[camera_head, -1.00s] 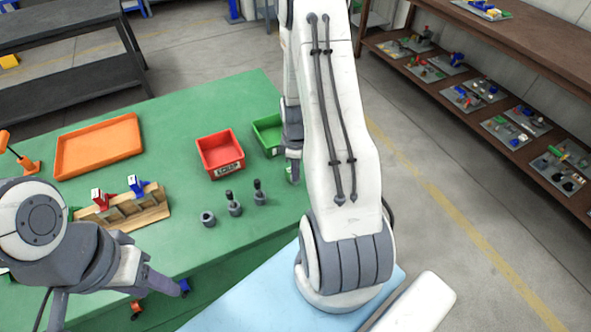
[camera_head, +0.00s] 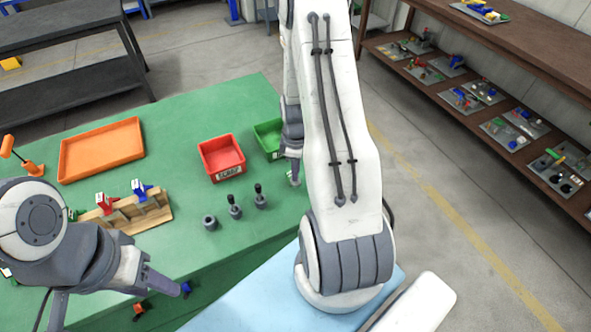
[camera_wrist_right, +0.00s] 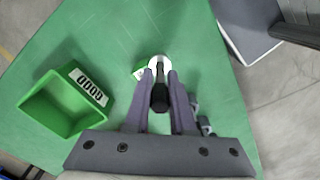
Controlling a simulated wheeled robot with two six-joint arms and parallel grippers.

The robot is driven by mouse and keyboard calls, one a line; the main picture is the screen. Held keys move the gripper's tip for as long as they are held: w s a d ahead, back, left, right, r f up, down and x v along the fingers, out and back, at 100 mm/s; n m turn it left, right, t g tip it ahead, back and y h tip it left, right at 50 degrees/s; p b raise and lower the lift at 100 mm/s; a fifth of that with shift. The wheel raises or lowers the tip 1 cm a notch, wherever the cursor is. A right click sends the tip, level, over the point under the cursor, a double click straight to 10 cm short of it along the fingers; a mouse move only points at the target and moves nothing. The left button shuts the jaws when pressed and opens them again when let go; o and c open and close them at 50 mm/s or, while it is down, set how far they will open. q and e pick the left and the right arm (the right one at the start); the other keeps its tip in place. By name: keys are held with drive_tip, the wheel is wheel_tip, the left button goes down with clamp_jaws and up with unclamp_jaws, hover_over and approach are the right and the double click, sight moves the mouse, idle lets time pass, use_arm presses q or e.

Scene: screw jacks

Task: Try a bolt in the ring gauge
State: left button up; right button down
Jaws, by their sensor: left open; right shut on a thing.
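My right gripper (camera_wrist_right: 159,88) is shut on a dark bolt (camera_wrist_right: 160,97), seen nearly end-on in the right wrist view. The white round ring gauge (camera_wrist_right: 155,62) lies just beyond the bolt, and the bolt's far end overlaps it in the picture. I cannot tell whether the bolt is inside the ring. In the head view my right gripper (camera_head: 292,150) points down over the table, partly hidden by my arm. Two dark bolts (camera_head: 235,207) (camera_head: 261,197) stand on the table beside a short grey round piece (camera_head: 210,222). My left gripper (camera_head: 112,295) is open at the lower left.
A green bin marked GOOD (camera_wrist_right: 38,103) and a red bin (camera_head: 222,172) stand near the gauge. An orange tray (camera_head: 102,150) and a wooden rack (camera_head: 135,212) with red and blue pieces are at the left. Green table is clear between them.

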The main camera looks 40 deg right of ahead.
drive_tip(key=shift+r+p, duration=1.55)
drive_tip(key=shift+r, duration=0.55)
drive_tip(key=shift+a, duration=0.1)
